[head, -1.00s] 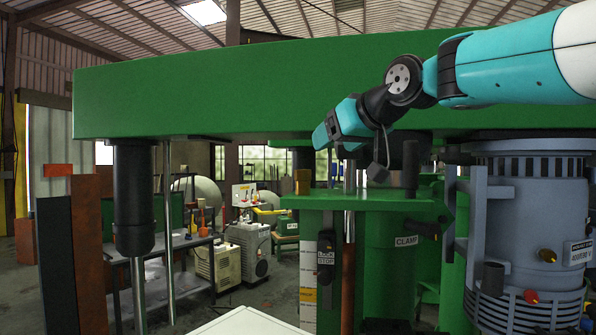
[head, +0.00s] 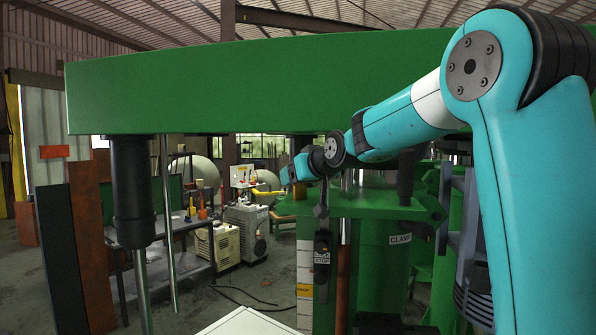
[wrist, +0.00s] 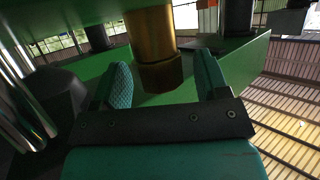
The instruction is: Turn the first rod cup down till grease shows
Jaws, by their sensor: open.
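The first rod cup looks to be the brass cup (head: 300,191) on the green ledge in the head view. In the wrist view the brass cup (wrist: 150,35) is a round body with a wider hexagonal collar, against the green plate. My gripper (wrist: 163,80) is open. Its two teal fingers point at the collar, one on each side, with gaps showing. In the head view my gripper (head: 287,174) is beside the cup, partly hidden by my wrist. I see no grease on the cup.
A lock stop (head: 322,255) hangs in front of the green column by the scale. A dark post (wrist: 98,35) and shiny rods (wrist: 28,105) show left in the wrist view. A bench (head: 165,235) stands behind.

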